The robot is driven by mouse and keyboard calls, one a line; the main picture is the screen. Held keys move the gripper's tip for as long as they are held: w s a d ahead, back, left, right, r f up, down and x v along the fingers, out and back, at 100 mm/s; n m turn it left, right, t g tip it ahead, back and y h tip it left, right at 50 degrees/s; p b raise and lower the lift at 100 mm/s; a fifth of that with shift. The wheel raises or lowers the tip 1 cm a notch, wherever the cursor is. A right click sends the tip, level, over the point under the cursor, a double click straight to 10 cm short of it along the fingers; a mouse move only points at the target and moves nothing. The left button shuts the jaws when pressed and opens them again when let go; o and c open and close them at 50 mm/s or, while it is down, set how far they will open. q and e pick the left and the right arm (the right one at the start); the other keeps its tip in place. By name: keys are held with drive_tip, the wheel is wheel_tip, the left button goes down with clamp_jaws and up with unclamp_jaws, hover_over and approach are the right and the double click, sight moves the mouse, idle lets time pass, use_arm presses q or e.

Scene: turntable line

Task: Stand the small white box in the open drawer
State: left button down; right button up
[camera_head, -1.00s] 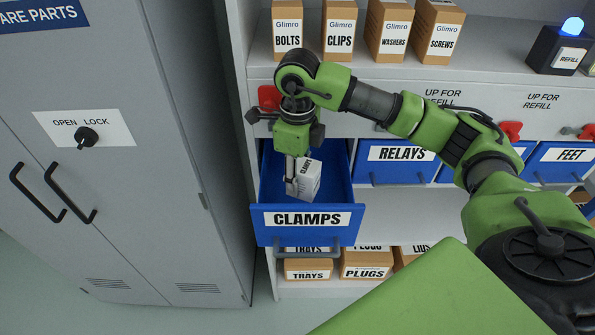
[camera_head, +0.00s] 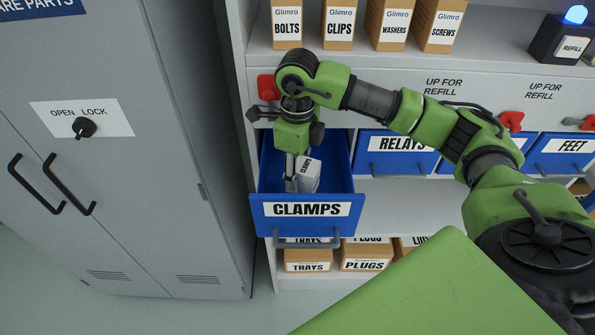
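The small white box (camera_head: 308,178), with a CLAMPS label on its top, is inside the open blue drawer (camera_head: 264,185), whose front also reads CLAMPS. My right gripper (camera_head: 291,180) points down into the drawer at the left side of the box. Its fingers look to be at the box, but the box and the near finger hide the far one. I cannot tell whether the fingers grip the box or whether the box rests on the drawer floor. My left gripper is out of view.
Closed RELAYS (camera_head: 381,170) and FEET (camera_head: 547,169) drawers are to the right. Brown boxes stand on the shelf above (camera_head: 287,28) and below (camera_head: 368,265). A grey cabinet (camera_head: 150,230) stands close on the left. A refill device with a blue lamp (camera_head: 562,44) is at upper right.

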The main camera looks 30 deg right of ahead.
drive_tip(key=shift+o, duration=0.6)
drive_tip(key=shift+r, duration=0.15)
drive_tip(key=shift+r+p, duration=0.3)
drive_tip(key=shift+p, duration=0.15)
drive_tip(key=shift+r+p, duration=0.4)
drive_tip(key=shift+p, duration=0.05)
wheel_tip(320, 180, up, 7)
drive_tip(key=b, duration=0.4)
drive_tip(key=shift+w+f, duration=0.1)
drive_tip(key=shift+f, duration=0.1)
wheel_tip(320, 180, up, 4)
drive_tip(key=shift+f, duration=0.2)
drive_tip(key=shift+r, duration=0.7)
